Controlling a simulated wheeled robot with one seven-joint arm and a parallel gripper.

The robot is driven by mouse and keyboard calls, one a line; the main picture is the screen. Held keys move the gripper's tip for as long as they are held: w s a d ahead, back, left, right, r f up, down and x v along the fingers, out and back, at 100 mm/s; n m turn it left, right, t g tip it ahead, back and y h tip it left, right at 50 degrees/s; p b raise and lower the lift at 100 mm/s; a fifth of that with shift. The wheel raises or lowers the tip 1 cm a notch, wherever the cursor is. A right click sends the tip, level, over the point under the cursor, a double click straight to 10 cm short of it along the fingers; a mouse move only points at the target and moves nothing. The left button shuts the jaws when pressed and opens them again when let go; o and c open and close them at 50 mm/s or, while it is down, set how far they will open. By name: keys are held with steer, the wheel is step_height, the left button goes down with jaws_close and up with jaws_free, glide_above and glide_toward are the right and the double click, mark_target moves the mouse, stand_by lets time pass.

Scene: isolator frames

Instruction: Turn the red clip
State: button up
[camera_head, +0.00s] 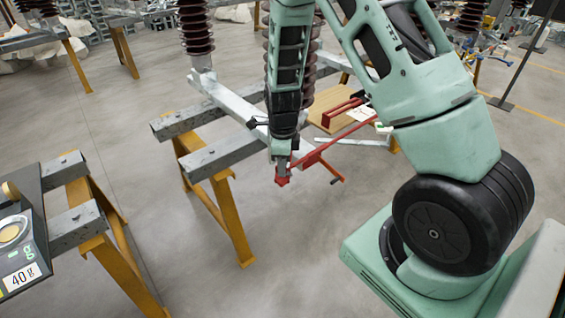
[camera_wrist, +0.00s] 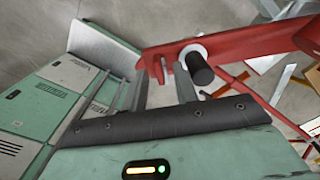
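The red clip appears in the wrist view as a red bar (camera_wrist: 245,42) with a black round peg (camera_wrist: 197,66) in a pale ring near its left end. My gripper (camera_wrist: 162,92) has its two grey fingers spread, one on each side of the bar's narrow red end, which lies between or just beyond them. I cannot tell whether they touch it. In the head view my gripper (camera_head: 283,166) points down at a red end piece (camera_head: 282,180) of the long red rod (camera_head: 335,140). My fingertips are small and partly hidden there.
A galvanized beam frame (camera_head: 215,155) on yellow trestle legs (camera_head: 228,215) stands left of my arm, with brown ribbed insulators (camera_head: 196,30) above. A wooden board (camera_head: 325,103) lies behind the rod. A scale-like panel (camera_head: 20,240) is at lower left.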

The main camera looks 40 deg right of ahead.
steer(key=shift+c, duration=0.3)
jaws_close()
steer(key=n, duration=0.3)
steer(key=shift+n, duration=0.3)
steer(key=n, duration=0.3)
steer(key=shift+n, duration=0.3)
steer(key=n, duration=1)
steer(key=shift+n+b, duration=0.3)
steer(key=shift+b, duration=0.1)
